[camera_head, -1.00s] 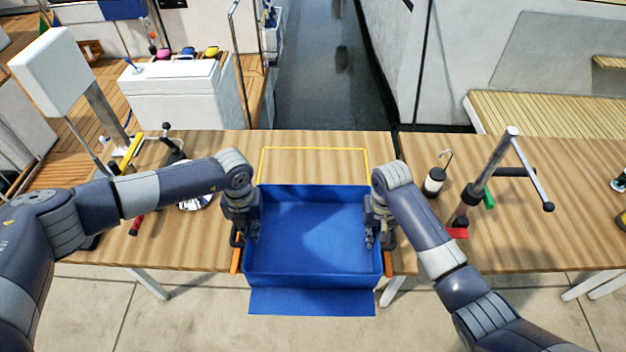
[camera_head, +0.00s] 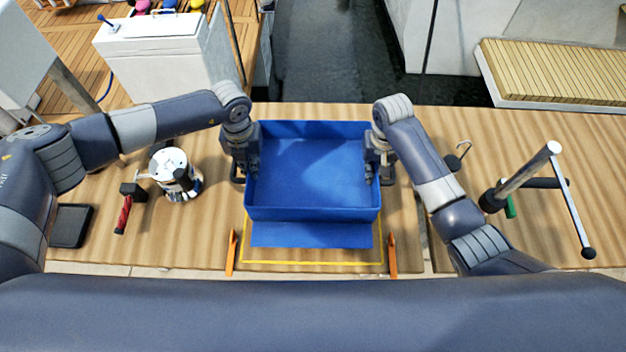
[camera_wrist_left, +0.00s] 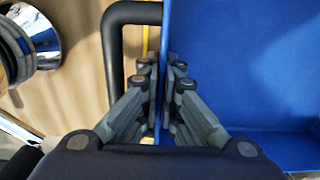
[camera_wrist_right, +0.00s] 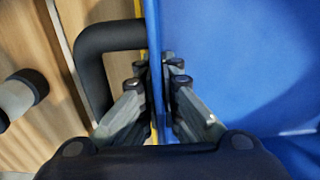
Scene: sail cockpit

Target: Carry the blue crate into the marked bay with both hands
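The blue crate (camera_head: 312,213) is open-topped and looks empty and level. It hangs over the wooden table, covering the far part of the marked bay, a yellow outline (camera_head: 310,263). The outline's near edge and near corners show in front of the crate. My left gripper (camera_head: 250,172) is shut on the crate's left side wall, with a finger on each side of the wall in the left wrist view (camera_wrist_left: 162,75). My right gripper (camera_head: 372,174) is shut on the right side wall in the same way. How high the crate is above the table is hard to tell.
Orange guides (camera_head: 231,252) (camera_head: 392,255) stand at the bay's near corners. Left of the crate are a shiny metal winch (camera_head: 176,180), a red-handled tool (camera_head: 123,214) and a dark tray (camera_head: 71,226). A metal post with a crank handle (camera_head: 525,175) stands to the right.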

